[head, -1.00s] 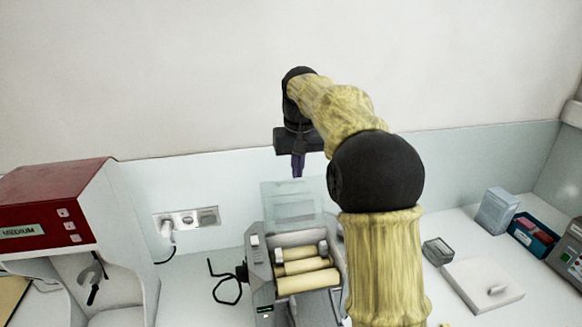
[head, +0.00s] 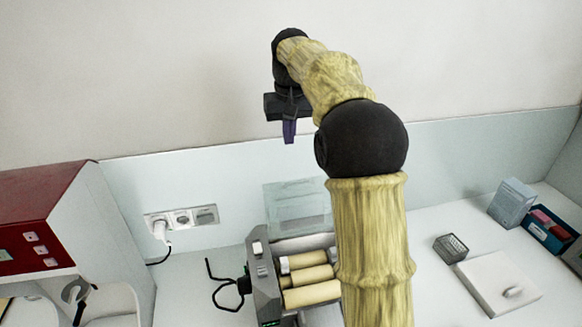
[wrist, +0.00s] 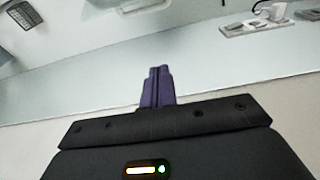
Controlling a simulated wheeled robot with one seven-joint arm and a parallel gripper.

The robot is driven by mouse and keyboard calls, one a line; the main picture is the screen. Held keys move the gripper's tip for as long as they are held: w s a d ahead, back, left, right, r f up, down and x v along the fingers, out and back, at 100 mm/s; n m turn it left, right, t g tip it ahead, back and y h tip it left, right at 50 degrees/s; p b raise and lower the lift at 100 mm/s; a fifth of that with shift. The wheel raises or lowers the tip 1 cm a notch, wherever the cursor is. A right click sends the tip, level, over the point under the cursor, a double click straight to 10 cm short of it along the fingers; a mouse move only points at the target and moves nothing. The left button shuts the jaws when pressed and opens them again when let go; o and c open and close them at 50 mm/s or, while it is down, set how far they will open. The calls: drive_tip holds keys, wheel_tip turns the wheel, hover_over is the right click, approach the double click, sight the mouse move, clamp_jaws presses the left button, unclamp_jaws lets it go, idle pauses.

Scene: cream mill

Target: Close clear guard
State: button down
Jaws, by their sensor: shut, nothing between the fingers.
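The clear guard (head: 298,208) is a see-through pane standing raised at the back of the roller mill (head: 262,285) in the head view. The mill's cream rollers (head: 310,275) lie uncovered in front of it. My gripper (head: 289,141) has purple fingers pointing down, with the tips above the guard in the picture and apart from it. In the wrist view the fingers of my gripper (wrist: 157,72) are together and empty. My arm hides the right side of the mill.
A red and white machine (head: 40,215) stands at the left, beside a wall socket (head: 182,217) with a plug. On the right counter are a small grey box (head: 451,247), a white slab (head: 490,285) and a blue tray (head: 548,230).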

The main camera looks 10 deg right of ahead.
drive_tip(key=s+f+p, duration=0.3)
drive_tip(key=f, duration=0.6)
drive_tip(key=shift+d, duration=0.2)
idle(0.4)
drive_tip(key=shift+s, duration=0.1)
idle(0.4)
